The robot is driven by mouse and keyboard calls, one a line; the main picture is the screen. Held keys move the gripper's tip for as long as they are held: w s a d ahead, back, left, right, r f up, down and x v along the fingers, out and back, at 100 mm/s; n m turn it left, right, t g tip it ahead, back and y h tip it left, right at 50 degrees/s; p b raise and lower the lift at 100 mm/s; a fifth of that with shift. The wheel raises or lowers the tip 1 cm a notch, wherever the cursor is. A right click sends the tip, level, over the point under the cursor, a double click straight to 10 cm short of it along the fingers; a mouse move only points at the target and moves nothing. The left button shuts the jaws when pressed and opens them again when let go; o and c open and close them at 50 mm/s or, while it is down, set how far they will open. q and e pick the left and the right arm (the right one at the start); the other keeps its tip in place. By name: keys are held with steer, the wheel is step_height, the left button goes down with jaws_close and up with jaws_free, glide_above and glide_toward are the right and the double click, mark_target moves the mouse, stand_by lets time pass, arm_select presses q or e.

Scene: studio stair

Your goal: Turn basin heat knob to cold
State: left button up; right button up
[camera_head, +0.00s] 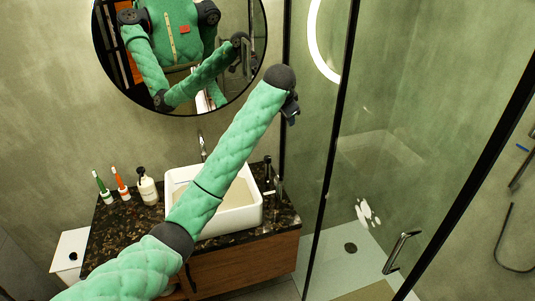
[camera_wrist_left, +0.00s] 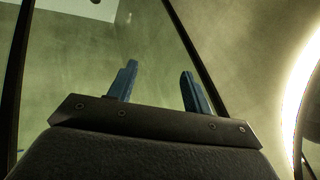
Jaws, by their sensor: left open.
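The white basin (camera_head: 239,217) sits on a dark speckled counter (camera_head: 121,235). My left gripper (camera_head: 291,117) is raised above and to the right of the basin, near the glass panel and apart from the faucet. In the left wrist view, its two blue fingers (camera_wrist_left: 158,75) are spread with nothing between them.
A round mirror (camera_head: 245,25) hangs above. Shower glass with a black frame (camera_head: 328,170) bounds the right side.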

arm_select(q)
steer(key=w+m+g+y, duration=0.1)
steer(key=w+m, duration=0.2)
steer(key=w, duration=0.2)
steer(key=m+g, duration=0.6)
steer(key=m, duration=0.6)
glide_above(268, 157)
steer(key=shift+y, duration=0.4)
step_height(268, 157, down, 15)
steer(key=shift+f+p, duration=0.15)
steer(key=shift+p, duration=0.25)
steer(key=shift+a+f+m, duration=0.1)
steer(key=shift+f+m, duration=0.15)
steer(key=shift+m, duration=0.95)
steer(key=shift+f, duration=0.35)
steer(key=shift+f+p, duration=1.4)
steer(key=shift+f, duration=2.15)
arm_select(e)
steer(key=s+d+f+t, duration=0.1)
steer(key=s+f, duration=0.1)
steer(key=f, duration=0.9)
steer(key=s+d+f+t, duration=0.1)
steer(key=s+d+f, duration=0.1)
steer(key=f, duration=0.9)
steer(key=shift+s+f, duration=0.25)
steer(key=shift+f, duration=0.15)
arm_select(q)
steer(key=c, duration=1)
